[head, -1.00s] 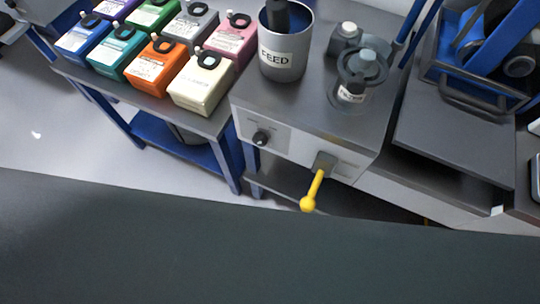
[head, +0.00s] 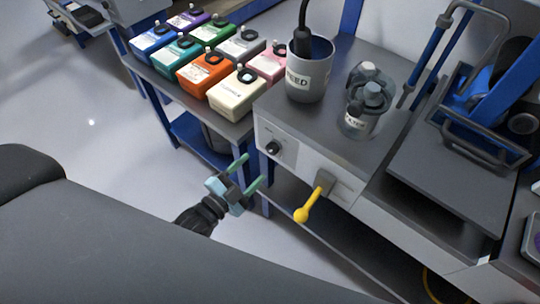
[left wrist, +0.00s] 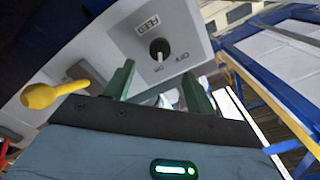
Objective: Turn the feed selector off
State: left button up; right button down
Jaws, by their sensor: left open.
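The feed selector is a round black knob (head: 273,147) on the light front panel of a grey bench unit. My right gripper is not in view.
A yellow-handled lever (head: 308,206) sticks out of the same panel, right of the knob. A FEED bucket (head: 308,80) and a clear-grey canister (head: 358,122) stand on top. Several coloured containers (head: 205,72) fill the left bench.

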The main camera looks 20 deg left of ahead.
aim_at(270, 152)
pick_arm(q)
jog(key=shift+x, duration=3.9)
jog(key=shift+f, duration=0.1)
jog(key=c, duration=1)
jog(key=shift+o, duration=0.2)
